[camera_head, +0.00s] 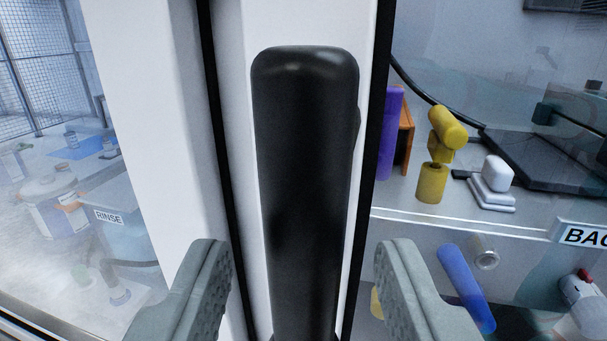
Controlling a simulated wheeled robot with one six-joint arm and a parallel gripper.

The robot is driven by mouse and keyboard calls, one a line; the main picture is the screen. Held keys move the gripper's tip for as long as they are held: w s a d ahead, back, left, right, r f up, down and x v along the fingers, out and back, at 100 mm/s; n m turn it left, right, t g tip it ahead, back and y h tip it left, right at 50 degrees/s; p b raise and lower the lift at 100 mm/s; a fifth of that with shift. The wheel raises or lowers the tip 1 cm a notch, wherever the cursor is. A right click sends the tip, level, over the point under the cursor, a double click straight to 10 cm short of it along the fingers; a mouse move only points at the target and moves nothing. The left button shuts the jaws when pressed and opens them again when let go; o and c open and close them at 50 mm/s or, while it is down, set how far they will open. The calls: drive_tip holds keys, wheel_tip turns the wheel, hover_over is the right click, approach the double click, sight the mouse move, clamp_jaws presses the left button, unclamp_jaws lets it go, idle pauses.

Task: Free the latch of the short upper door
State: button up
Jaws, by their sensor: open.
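A black upright handle (305,170) with a rounded top stands large in the middle of the view, on a white door frame (233,70). I take it for the door's latch handle. Its lower end runs out of the picture. My gripper (303,255) is open, one grey finger to the left of the handle and one to the right. A gap shows between each finger and the handle, so the jaws straddle it without visible contact. Whether this is the short upper door cannot be told.
Behind glass on the right, a shelf holds a purple object (391,130), a yellow object (432,180) and a white stacked item (492,183). Below are a blue cylinder (466,288) and a sign (582,236) reading "BAC". Behind the left glass is a bench with a "RINSE" label (109,217).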

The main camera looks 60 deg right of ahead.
sight(303, 280)
drive_tip(key=shift+x, duration=1.6)
clamp_jaws()
